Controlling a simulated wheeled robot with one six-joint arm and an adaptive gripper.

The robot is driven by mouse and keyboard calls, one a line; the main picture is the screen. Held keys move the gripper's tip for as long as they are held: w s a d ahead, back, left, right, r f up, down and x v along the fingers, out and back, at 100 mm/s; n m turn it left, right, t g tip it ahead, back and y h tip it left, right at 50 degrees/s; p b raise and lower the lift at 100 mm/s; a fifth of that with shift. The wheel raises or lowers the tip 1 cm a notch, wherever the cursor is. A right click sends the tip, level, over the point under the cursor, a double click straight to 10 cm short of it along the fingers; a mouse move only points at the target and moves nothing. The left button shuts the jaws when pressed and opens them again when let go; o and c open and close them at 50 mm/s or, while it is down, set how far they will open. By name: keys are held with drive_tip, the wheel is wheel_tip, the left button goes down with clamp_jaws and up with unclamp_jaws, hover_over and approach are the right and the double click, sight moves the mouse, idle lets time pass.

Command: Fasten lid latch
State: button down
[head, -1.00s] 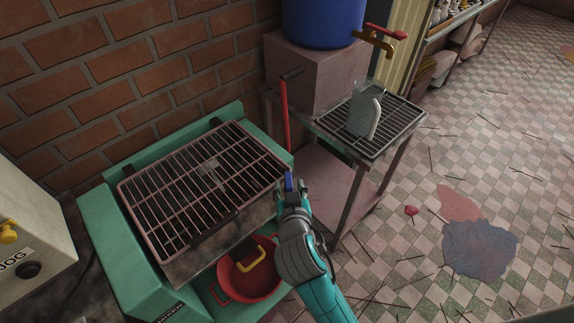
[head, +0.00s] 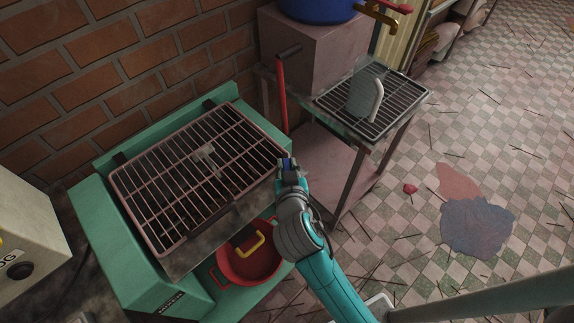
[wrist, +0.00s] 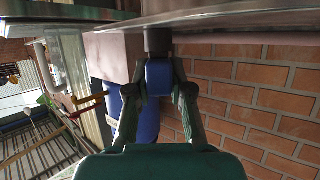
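The barred lid (head: 160,247) lies flat over the top of the green extruder machine (head: 100,235). A small blue tab (head: 287,163), which looks like the latch handle, is at the lid's right corner. In the wrist view the blue tab (wrist: 159,77) sits on a grey stem below a metal edge. My gripper (head: 288,172) is at this corner. In the wrist view my gripper's fingers (wrist: 159,85) close in on both sides of the tab and appear to touch it. The latch's catch is hidden, so I cannot tell whether it is fastened.
A red lever (head: 282,95) with a dark grip stands behind my gripper. A red basin (head: 235,268) sits below the lid. A metal rack table (head: 345,205) with a clear jug (head: 363,95) is to the right. Open tiled floor lies farther right.

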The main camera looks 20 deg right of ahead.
drive_tip(key=shift+n+y, duration=0.4)
drive_tip(key=shift+y, duration=0.1)
drive_tip(key=shift+d+n+t+y, duration=0.1)
drive_tip(key=shift+n+t+y, duration=0.3)
drive_tip(key=shift+n+y, duration=2.7)
drive_tip(key=shift+y, duration=0.5)
drive_tip(key=shift+n+g+y, duration=0.4)
drive_tip(key=c, duration=1)
unclamp_jaws()
drive_tip(key=shift+c, duration=0.2)
